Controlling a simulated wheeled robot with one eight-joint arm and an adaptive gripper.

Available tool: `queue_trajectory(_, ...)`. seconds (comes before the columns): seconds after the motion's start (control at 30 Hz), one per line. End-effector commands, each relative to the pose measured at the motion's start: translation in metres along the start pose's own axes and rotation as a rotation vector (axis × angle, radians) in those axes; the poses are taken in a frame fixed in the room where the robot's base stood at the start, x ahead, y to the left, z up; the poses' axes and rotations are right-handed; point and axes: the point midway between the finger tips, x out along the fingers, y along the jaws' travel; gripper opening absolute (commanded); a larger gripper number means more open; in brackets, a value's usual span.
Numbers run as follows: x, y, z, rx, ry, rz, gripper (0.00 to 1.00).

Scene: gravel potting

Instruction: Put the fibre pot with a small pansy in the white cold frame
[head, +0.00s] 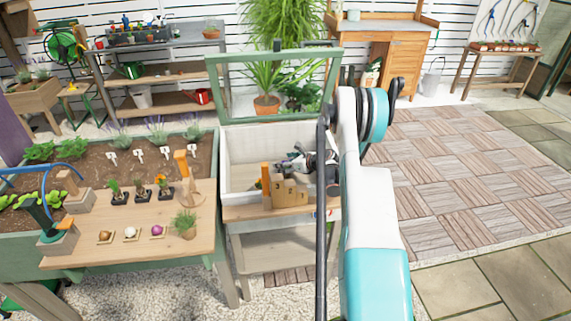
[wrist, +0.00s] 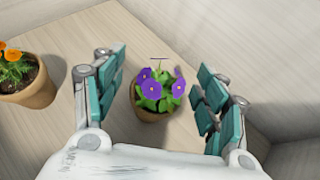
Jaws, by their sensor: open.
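The fibre pot with the small purple pansy (wrist: 151,114) stands upright on a pale wooden surface in the wrist view, beside a whitish wall. My gripper (wrist: 162,66) is open, with one finger to each side of the pansy and gaps to both. In the head view my gripper (head: 294,163) reaches down into the white cold frame (head: 240,150), whose green glazed lid (head: 212,88) is raised. The pansy pot cannot be made out there, behind my gripper and the front boards.
A pot of orange flowers (wrist: 29,85) stands left of the pansy in the wrist view. Stepped wooden boards with a 3 (head: 279,188) stand at the cold frame's front. Left is a potting table (head: 160,252) with several small plants.

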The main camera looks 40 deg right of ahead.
Motion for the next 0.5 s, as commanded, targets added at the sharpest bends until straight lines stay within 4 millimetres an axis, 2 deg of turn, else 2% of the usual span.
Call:
queue_trajectory(0.17, -0.018, -0.001, 0.003, 0.002, 0.001, -0.002, 0.67)
queue_trajectory(0.5, -0.087, -0.001, 0.004, 0.001, 0.0, -0.002, 0.67)
